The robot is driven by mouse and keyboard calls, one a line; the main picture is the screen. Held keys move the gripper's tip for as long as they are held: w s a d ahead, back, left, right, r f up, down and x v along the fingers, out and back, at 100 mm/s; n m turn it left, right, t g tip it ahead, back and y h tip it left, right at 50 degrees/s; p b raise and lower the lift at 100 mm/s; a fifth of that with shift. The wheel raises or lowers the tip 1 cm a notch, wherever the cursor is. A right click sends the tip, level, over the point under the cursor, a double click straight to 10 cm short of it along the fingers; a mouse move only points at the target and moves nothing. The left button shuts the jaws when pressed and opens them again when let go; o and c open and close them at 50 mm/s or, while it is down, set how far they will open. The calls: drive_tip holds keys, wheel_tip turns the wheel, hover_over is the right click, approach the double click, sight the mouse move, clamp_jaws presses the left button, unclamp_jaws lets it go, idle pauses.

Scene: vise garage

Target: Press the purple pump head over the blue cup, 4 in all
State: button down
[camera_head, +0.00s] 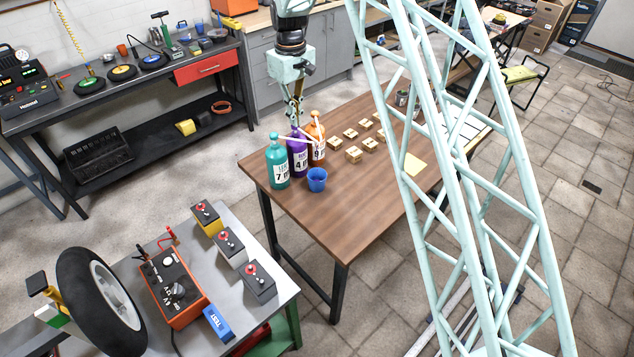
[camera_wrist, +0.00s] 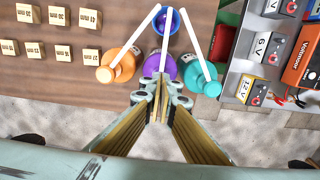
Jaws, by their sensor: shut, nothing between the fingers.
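A purple pump bottle (camera_head: 298,158) marked 4 stands on the wooden table between a teal bottle (camera_head: 278,168) marked 7 and an orange bottle (camera_head: 316,145). In the wrist view the purple bottle (camera_wrist: 158,66) sits in the middle, with its pale spout pointing over the blue cup (camera_wrist: 168,22). The blue cup (camera_head: 317,180) stands upright in front of the bottles. My gripper (camera_head: 297,122) is shut and empty, pointing down at the purple pump head. The fingers hide the top of that head, so I cannot tell whether they touch it.
Several small numbered wooden blocks (camera_head: 354,154) and a yellow note (camera_head: 415,163) lie on the wooden table (camera_head: 345,215). The orange and teal bottles stand close on either side of my gripper. A metal bench (camera_head: 215,275) with batteries and an orange tester stands at the front left.

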drive_tip(key=shift+f, duration=0.45)
drive_tip(key=shift+r, duration=0.15)
drive_tip(key=shift+r+p, duration=0.65)
drive_tip(key=shift+r, duration=0.9)
drive_tip(key=shift+f+b, duration=0.65)
drive_tip(key=shift+f, duration=0.95)
idle(0.7)
drive_tip(key=shift+r+p, duration=0.65)
drive_tip(key=shift+r, duration=0.95)
drive_tip(key=shift+r, duration=0.2)
drive_tip(key=shift+r+p, duration=1.4)
drive_tip(key=shift+r, duration=1.4)
